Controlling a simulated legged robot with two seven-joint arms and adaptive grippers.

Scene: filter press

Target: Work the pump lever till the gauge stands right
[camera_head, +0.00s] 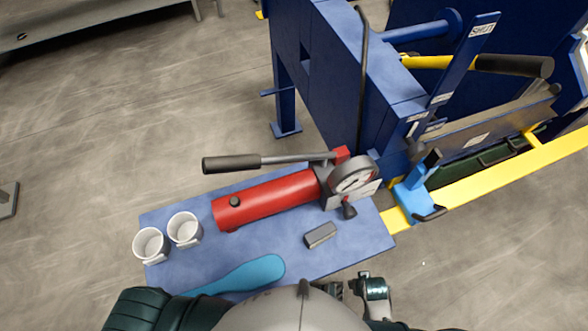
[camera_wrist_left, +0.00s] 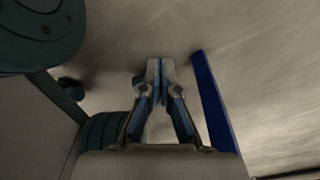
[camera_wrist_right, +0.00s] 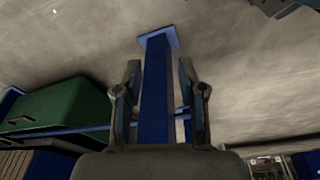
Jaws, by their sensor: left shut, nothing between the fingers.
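The hand pump has a red cylinder (camera_head: 268,198) lying on a blue shelf (camera_head: 185,271). Its lever (camera_head: 285,158) lies nearly level above the cylinder, with a black grip (camera_head: 232,163) at the left. The round gauge (camera_head: 352,178) sits at the pump's right end; its reading is too small to tell. My left gripper (camera_wrist_left: 160,62) is shut and empty, with the lever out of its wrist view. My right gripper (camera_wrist_right: 159,72) is open, its fingers apart with a blue post (camera_wrist_right: 156,85) showing between them. Neither gripper touches the lever.
Two white cups (camera_head: 151,245) (camera_head: 184,229), a small grey block (camera_head: 320,235) and a light-blue flat object (camera_head: 250,273) are on the shelf. The blue press frame (camera_head: 335,75) stands behind, with a light-blue bracket (camera_head: 413,198) on a yellow rail (camera_head: 480,178) at right. Open floor lies left.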

